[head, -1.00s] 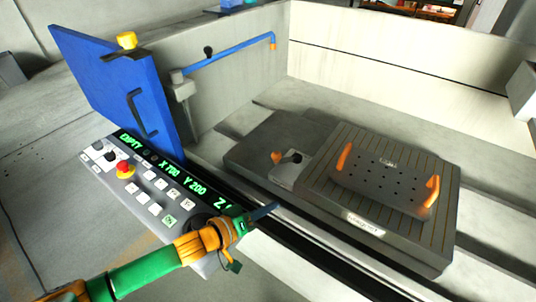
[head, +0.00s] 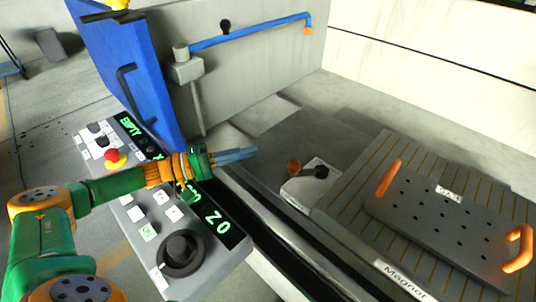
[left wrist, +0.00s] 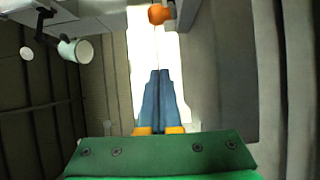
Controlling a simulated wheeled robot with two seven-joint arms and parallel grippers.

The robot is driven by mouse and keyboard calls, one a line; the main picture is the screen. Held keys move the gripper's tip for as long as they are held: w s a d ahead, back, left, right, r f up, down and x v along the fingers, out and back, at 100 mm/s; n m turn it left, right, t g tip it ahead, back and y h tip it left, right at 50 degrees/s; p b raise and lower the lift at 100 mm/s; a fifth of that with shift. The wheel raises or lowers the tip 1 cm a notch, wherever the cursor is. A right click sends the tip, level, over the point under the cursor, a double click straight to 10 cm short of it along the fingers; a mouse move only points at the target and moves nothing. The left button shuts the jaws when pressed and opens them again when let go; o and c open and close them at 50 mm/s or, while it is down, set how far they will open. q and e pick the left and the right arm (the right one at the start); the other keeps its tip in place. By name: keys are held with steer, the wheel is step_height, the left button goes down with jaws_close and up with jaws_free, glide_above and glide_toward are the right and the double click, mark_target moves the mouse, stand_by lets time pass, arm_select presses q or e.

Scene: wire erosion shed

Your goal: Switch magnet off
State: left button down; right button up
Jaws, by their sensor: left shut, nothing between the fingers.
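The magnet block (head: 405,160) is a grey bed with a striped top and a "Magnet" label on its front, at the right of the head view. At its left end a light plate (head: 313,189) carries a small switch lever (head: 307,170) with an orange end and a dark round part. My left gripper (head: 254,152) is shut and empty, left of the lever and apart from it. In the left wrist view its blue fingers (left wrist: 159,76) lie together, pointing up the picture. An orange knob-like thing (left wrist: 158,14) shows beyond them; I cannot tell whether it is the lever's end.
A perforated plate (head: 450,225) with two orange handles lies on the magnet. My left arm crosses over the control panel (head: 205,275). A blue door (head: 130,75) stands at the left, and a blue pipe (head: 250,32) with an orange tip is on the back wall.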

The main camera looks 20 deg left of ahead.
mark_target(309, 168)
arm_select(q)
steer(key=p+x, duration=0.1)
steer(key=x, duration=0.8)
steer(key=shift+d+r, duration=0.1)
steer(key=shift+r, duration=0.05)
steer(key=s+p, duration=0.1)
steer(key=s+d+p, duration=0.1)
steer(key=s, duration=0.1)
steer(key=shift+d, duration=0.1)
steer(key=shift+s+d, duration=0.1)
steer(key=shift+s, duration=0.25)
steer(key=shift+w+f, duration=0.1)
steer(key=shift+f, duration=0.1)
